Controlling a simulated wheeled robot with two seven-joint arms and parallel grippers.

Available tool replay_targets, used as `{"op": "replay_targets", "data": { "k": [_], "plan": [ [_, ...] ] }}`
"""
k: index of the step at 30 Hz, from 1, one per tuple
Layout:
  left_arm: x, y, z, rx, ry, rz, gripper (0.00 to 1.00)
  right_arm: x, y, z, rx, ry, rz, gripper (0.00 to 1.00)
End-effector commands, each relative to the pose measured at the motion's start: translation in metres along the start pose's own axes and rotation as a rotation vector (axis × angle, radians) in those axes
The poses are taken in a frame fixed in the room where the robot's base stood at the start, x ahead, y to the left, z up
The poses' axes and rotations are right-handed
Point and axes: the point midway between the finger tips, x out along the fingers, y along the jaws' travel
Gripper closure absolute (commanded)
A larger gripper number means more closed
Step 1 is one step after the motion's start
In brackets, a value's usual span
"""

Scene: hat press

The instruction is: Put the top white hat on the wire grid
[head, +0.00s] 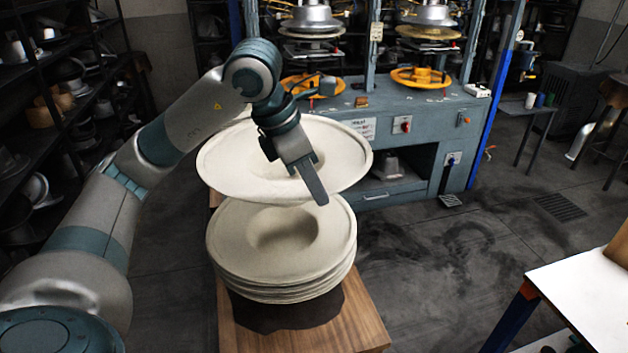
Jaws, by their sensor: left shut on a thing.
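The top white hat (230,165), a wide pale disc with a broad brim, is held up above the stack, slightly tilted. My left gripper (309,180) reaches over it from above and is shut on it near the middle right, hiding part of its centre. A clear gap shows between this hat and the stack of white hats (240,245) below. The stack's uppermost hat has a round hollow in its middle. I cannot make out the wire grid in this view. My right gripper is not in view.
The stack rests on a dark pad on a wooden stand (365,325). Behind is a blue-grey press machine (425,135) with orange rings. Dark shelves (75,100) line the left. A white table (585,290) is at lower right. The floor between is clear.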

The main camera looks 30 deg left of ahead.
Motion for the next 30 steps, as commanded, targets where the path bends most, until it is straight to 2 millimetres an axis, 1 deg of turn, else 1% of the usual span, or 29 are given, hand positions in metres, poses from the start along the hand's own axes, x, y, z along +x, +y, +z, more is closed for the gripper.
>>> {"op": "replay_targets", "data": {
  "k": [3, 7, 24, 30],
  "plan": [
    [-0.0056, 0.0028, -0.0005, -0.047, 0.002, 0.02, 1.0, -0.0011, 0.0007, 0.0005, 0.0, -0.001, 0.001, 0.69],
    [-0.0065, 0.0036, -0.0008, -0.06, 0.002, 0.025, 1.0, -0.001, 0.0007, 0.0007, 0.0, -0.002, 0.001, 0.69],
    [-0.0061, 0.0035, -0.0008, -0.057, 0.002, 0.023, 1.0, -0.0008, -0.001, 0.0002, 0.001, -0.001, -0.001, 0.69],
    [-0.0009, 0.0015, -0.0013, -0.016, 0.003, 0.006, 1.0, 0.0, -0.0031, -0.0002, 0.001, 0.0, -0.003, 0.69]
  ]
}}
